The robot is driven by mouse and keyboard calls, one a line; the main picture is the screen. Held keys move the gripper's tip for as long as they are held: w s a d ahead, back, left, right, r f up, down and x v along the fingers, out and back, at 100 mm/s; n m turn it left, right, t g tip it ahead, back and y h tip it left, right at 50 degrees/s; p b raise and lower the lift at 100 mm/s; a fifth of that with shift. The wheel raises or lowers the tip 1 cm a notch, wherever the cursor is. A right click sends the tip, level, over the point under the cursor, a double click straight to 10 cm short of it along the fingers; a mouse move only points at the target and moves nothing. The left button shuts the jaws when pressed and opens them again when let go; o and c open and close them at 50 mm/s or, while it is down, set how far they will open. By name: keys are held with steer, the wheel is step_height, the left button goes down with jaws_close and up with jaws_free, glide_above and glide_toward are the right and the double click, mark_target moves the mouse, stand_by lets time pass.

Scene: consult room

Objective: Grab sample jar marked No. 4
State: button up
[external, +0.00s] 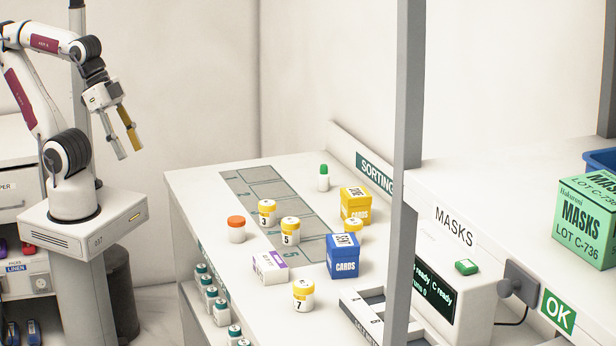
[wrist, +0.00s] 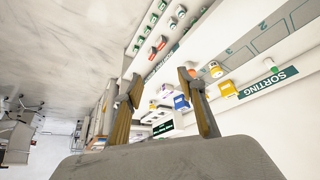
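Several yellow-lidded white jars stand on the white counter: No. 3 (external: 267,213), No. 5 (external: 290,232) and No. 7 (external: 303,295). Another yellow-lidded jar (external: 354,227) stands partly behind the blue cards box, its number hidden. I cannot read a No. 4 on any jar. A jar with an orange lid (external: 237,230) shows no readable number. My gripper (external: 129,152) is open and empty, raised left of the counter, well away from the jars. In the wrist view its fingers (wrist: 160,76) are spread, with the counter's things small beyond them.
A yellow cards box (external: 355,205), a blue cards box (external: 343,258), a white-and-purple box (external: 270,268) and a green-capped bottle (external: 323,178) share the counter (external: 205,188). A grey post (external: 408,150) rises in front. Green-capped bottles (external: 211,297) line a lower shelf.

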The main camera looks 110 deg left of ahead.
steer(key=o, duration=0.3)
steer(key=shift+w, duration=0.15)
